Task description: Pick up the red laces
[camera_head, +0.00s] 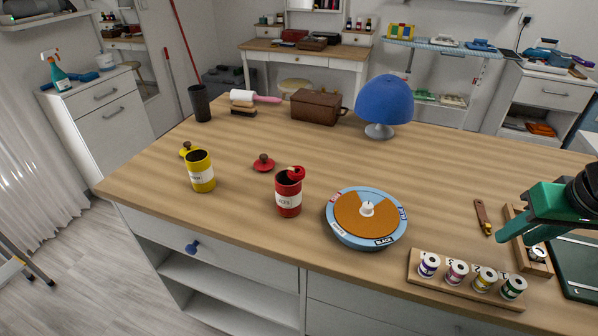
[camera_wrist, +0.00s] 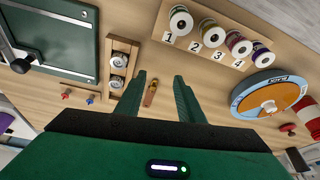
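A small red coiled thing, probably the red laces (camera_head: 296,173), sits at the rim of an open red canister (camera_head: 288,197) with a white label. The canister stands upright on the wooden table, left of the round turntable. Its red lid (camera_head: 263,162) lies behind it. In the wrist view the canister (camera_wrist: 306,112) is cut by the right edge, with a red piece (camera_wrist: 287,128) beside it. My gripper (camera_wrist: 159,76) is open and empty, its green fingers apart over the table. In the head view my green gripper is at the far right, well away from the canister.
A blue-rimmed turntable (camera_head: 346,236) and a rack (camera_head: 450,286) of several thread spools lie between my gripper and the canister. A yellow canister (camera_head: 201,173) stands left. A brown box (camera_head: 317,106) and blue lamp (camera_head: 384,100) stand behind. The table's middle is clear.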

